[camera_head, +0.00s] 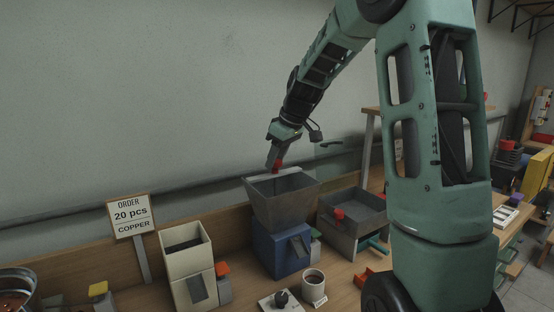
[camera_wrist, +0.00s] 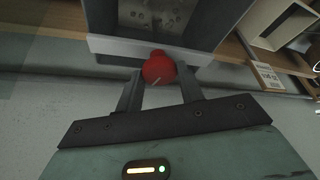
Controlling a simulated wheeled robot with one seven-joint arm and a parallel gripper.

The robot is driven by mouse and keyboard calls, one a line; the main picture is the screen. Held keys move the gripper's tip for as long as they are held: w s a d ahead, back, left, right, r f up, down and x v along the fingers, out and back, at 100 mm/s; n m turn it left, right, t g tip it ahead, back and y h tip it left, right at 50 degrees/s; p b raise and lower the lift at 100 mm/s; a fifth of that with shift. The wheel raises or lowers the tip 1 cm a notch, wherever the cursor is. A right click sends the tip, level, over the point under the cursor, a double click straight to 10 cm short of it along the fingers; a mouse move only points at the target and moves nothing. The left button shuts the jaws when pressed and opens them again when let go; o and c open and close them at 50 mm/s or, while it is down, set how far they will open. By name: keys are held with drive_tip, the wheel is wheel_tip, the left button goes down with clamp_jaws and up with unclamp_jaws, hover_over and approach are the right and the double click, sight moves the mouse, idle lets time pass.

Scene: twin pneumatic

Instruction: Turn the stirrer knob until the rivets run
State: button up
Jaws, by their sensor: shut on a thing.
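My gripper (camera_head: 275,164) reaches down behind the grey hopper (camera_head: 282,203), at its back rim. Its two fingers (camera_wrist: 159,88) are shut on the red knob (camera_wrist: 158,67), one on each side. The knob sits at the hopper's rim in the wrist view, and a bit of its red (camera_head: 279,167) shows in the head view. The hopper stands on a blue feeder body (camera_head: 270,255) with a grey chute on its front. In the wrist view, small blurred bits lie inside the hopper. I see no rivets moving on the chute.
An order sign (camera_head: 131,213) reads 20 pcs copper. A cream feeder (camera_head: 188,250) stands to the left and a grey feeder (camera_head: 352,210) with a red knob to the right. A labelled cup (camera_head: 313,285) and a plate with a black knob (camera_head: 282,298) stand in front.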

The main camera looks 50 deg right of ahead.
drive_tip(key=m+h, duration=0.1)
drive_tip(key=m, duration=0.1)
drive_tip(key=m+h+p, duration=0.1)
drive_tip(key=m, duration=0.2)
drive_tip(key=shift+a+r, duration=0.15)
drive_tip(key=shift+a, duration=0.05)
drive_tip(key=m+h, duration=0.1)
drive_tip(key=m, duration=0.1)
drive_tip(key=m+p, duration=0.1)
drive_tip(key=m, duration=0.2)
drive_tip(key=shift+w+a+g+h, duration=0.1)
drive_tip(key=shift+a+g+h, duration=0.05)
drive_tip(key=shift+g+h, duration=0.2)
drive_tip(key=m+g, duration=0.1)
drive_tip(key=m, duration=0.2)
drive_tip(key=m+g+h, duration=0.1)
drive_tip(key=m, duration=0.2)
drive_tip(key=shift+w+h+b, duration=0.15)
drive_tip(key=shift+h+b, duration=0.1)
drive_tip(key=shift+b, duration=0.05)
drive_tip(key=m+g, duration=0.1)
drive_tip(key=m, duration=0.4)
drive_tip(key=shift+g, duration=0.35)
drive_tip(key=shift+w+m+p, duration=0.1)
drive_tip(key=shift+m+p, duration=0.2)
drive_tip(key=o, duration=1)
